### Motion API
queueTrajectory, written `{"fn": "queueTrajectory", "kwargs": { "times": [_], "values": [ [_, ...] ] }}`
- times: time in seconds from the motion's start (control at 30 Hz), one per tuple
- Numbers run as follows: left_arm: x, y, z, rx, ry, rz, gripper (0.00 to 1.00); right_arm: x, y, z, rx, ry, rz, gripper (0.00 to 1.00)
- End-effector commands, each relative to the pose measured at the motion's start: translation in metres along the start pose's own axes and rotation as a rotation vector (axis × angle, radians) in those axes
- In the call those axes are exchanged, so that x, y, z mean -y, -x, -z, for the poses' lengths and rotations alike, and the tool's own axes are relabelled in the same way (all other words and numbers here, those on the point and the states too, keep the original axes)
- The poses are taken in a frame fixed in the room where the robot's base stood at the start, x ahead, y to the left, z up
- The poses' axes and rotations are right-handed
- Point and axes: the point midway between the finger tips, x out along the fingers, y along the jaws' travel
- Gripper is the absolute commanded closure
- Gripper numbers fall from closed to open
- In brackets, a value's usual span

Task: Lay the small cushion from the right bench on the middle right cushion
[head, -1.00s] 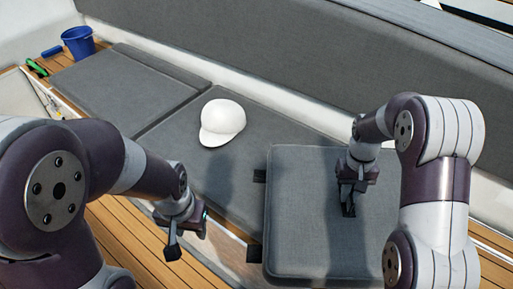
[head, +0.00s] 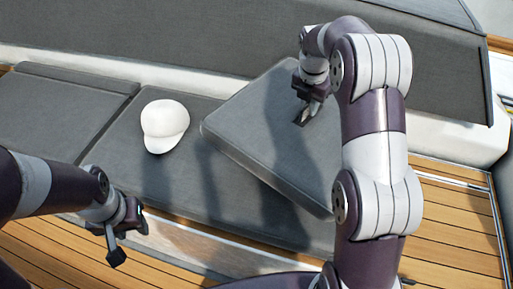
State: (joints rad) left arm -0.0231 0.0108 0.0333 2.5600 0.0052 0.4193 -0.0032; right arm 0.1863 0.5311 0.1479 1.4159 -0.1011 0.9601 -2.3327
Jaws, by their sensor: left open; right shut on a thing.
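The small grey cushion (head: 262,135) is tilted and turned at an angle above the bench, at the centre right of the head view. My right gripper (head: 303,121) is shut on a dark strap or edge near its upper right part; my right arm hides its right side. A middle bench cushion (head: 145,195) lies flat below and to the left, partly covered by the small cushion. Which seat cushion lies under the small cushion's hidden side, I cannot tell. My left gripper (head: 120,240) is open and empty, in front of the bench at the lower left.
A white cap (head: 165,125) lies on the middle bench cushion, close to the small cushion's left corner. Another seat cushion (head: 55,110) lies further left. A long grey backrest (head: 200,45) runs behind. Wooden floor (head: 455,215) is clear at the right.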

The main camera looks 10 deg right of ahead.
Motion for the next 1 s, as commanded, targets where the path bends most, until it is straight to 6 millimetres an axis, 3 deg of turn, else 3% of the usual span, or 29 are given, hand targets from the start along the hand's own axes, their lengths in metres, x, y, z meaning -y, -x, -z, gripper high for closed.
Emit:
{"fn": "queueTrajectory", "kwargs": {
  "times": [0.07, 0.17, 0.5, 0.73, 0.9, 1.0],
  "values": [
    [0.0, -0.011, -0.001, 0.0, 0.0, 0.0, 0.57, 0.0, -0.011, 0.001, 0.001, 0.001, -0.001, 1.0],
    [0.0, -0.043, -0.005, 0.0, 0.0, 0.0, 0.57, 0.0, -0.044, 0.005, 0.001, 0.0, -0.001, 1.0],
    [0.0, -0.044, -0.005, 0.0, 0.0, 0.0, 0.57, 0.0, -0.128, 0.016, 0.0, -0.001, 0.0, 1.0],
    [0.0, -0.046, -0.005, 0.0, 0.0, 0.0, 0.57, 0.0, -0.15, 0.019, 0.0, -0.002, 0.0, 1.0],
    [0.0, -0.05, -0.006, 0.0, 0.0, 0.0, 0.57, 0.0, -0.177, 0.022, 0.0, -0.002, -0.001, 1.0],
    [0.0, -0.049, -0.006, 0.0, 0.0, 0.0, 0.57, -0.001, -0.178, 0.022, 0.002, -0.002, -0.002, 1.0]
  ]
}}
